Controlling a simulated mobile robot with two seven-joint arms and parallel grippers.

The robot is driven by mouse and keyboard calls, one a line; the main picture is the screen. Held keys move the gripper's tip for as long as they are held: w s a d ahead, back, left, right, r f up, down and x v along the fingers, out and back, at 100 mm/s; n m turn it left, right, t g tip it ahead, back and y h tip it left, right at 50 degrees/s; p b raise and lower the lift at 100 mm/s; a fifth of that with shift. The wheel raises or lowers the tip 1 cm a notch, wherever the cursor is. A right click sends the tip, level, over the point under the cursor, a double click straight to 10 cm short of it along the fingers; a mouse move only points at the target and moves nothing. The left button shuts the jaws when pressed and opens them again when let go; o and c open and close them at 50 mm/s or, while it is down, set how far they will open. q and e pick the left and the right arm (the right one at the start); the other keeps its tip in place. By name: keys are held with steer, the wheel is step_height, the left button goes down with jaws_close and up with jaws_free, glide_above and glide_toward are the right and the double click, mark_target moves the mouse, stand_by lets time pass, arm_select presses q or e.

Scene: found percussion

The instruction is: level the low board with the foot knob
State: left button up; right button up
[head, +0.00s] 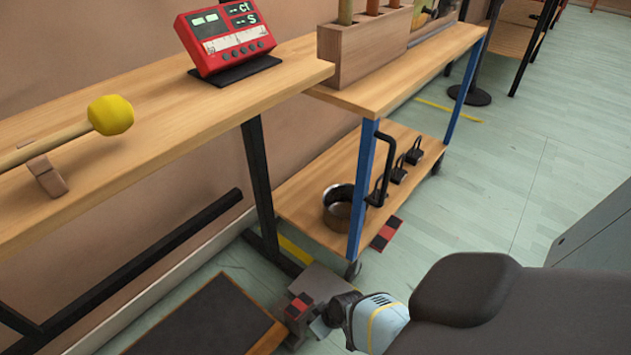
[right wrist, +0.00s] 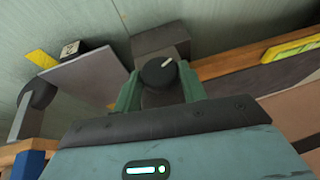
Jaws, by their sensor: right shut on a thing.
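The low board (head: 205,318), dark with a wooden edge, lies near the floor at the bottom of the head view. Its wooden edge (right wrist: 228,64) and a yellow-green strip like a level vial (right wrist: 292,47) show in the right wrist view. The foot knob (right wrist: 154,74) is round and black with a white mark. My right gripper (right wrist: 160,88) is shut on the knob, a green finger on each side. In the head view this gripper (head: 322,322) is low beside the board's right end and hides the knob. My left gripper is not in view.
A bench (head: 120,135) with a red device (head: 225,45) and a yellow-headed mallet (head: 110,115) stands above the board. A blue-legged cart (head: 300,190) with a metal pot (head: 338,205) is behind my gripper. A grey box (head: 318,282) sits close by.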

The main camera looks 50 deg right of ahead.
steer(key=y+b, duration=0.2)
steer(key=b, duration=0.1)
steer(key=d+m+y+b, duration=0.1)
steer(key=y+b, duration=0.2)
steer(key=b, duration=0.1)
steer(key=y+b, duration=0.2)
steer(key=b, duration=0.2)
steer(key=shift+d+f+m+y, duration=0.15)
steer(key=shift+f+m+y, duration=0.25)
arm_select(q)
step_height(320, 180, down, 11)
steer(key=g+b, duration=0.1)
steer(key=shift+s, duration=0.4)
arm_select(e)
steer(key=shift+y, duration=0.3)
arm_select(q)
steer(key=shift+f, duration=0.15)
arm_select(e)
steer(key=shift+y, duration=0.4)
steer(key=o, duration=1)
steer(key=shift+c, duration=0.2)
arm_select(q)
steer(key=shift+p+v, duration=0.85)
steer(key=shift+p, duration=0.3)
arm_select(e)
steer(key=v, duration=0.7)
steer(key=shift+s+d+r, duration=0.2)
steer(key=shift+d, duration=0.05)
